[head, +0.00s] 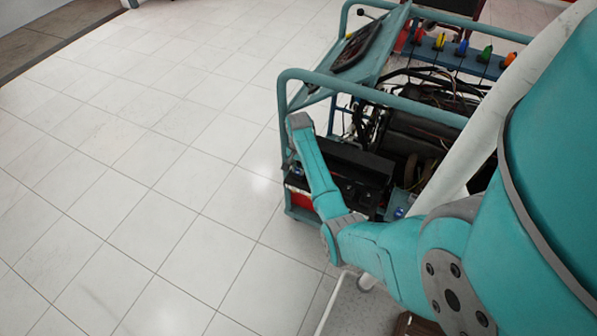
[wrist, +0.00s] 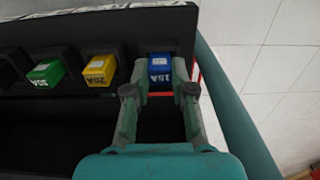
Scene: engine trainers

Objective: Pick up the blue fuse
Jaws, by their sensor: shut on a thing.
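The blue fuse (wrist: 160,71), marked 15A, is at the right end of a row of fuses in a black holder (wrist: 100,38) in the wrist view. My gripper (wrist: 159,91) has one fingertip at each side of the blue fuse and is shut on it. The fuse's far end meets the holder; I cannot tell how deep it sits. In the head view my arm hides the gripper, and I cannot make out this fuse there.
A yellow fuse (wrist: 100,69) and a green fuse (wrist: 47,72) are left of the blue one. A teal frame bar (wrist: 228,105) runs close on the right. The engine trainer (head: 405,115) has rails and wiring. Tiled floor (head: 150,180) is clear on the left.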

